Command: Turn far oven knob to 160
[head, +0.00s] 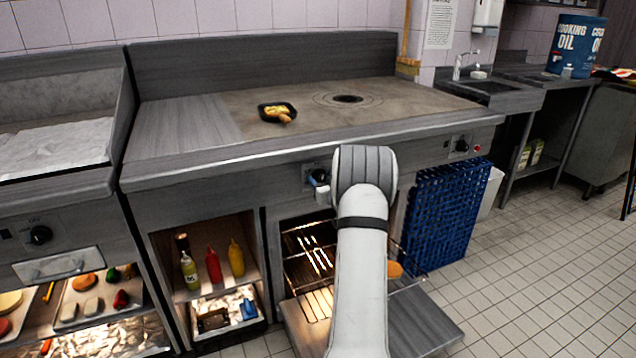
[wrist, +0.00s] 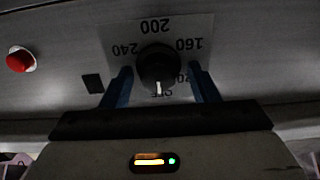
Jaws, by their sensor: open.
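A dark round oven knob (wrist: 158,66) sits on a pale dial plate (wrist: 184,27) in the wrist view. The plate shows 200 at the top, 160 at the right and 240 at the left; lower labels are partly covered. The knob's white mark points down in the picture, near a partly hidden label, away from 160. My gripper (wrist: 160,76) is open, with one blue finger on each side of the knob; contact is not clear. Another knob (head: 462,147) shows on the panel farther right.
A red button (wrist: 20,60) is left of the dial in the wrist view. Below the panel are an open oven with a rack (head: 310,262) and a lowered door (head: 425,318). A blue crate (head: 445,215) stands at the right. A pan (head: 277,112) lies on the cooktop.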

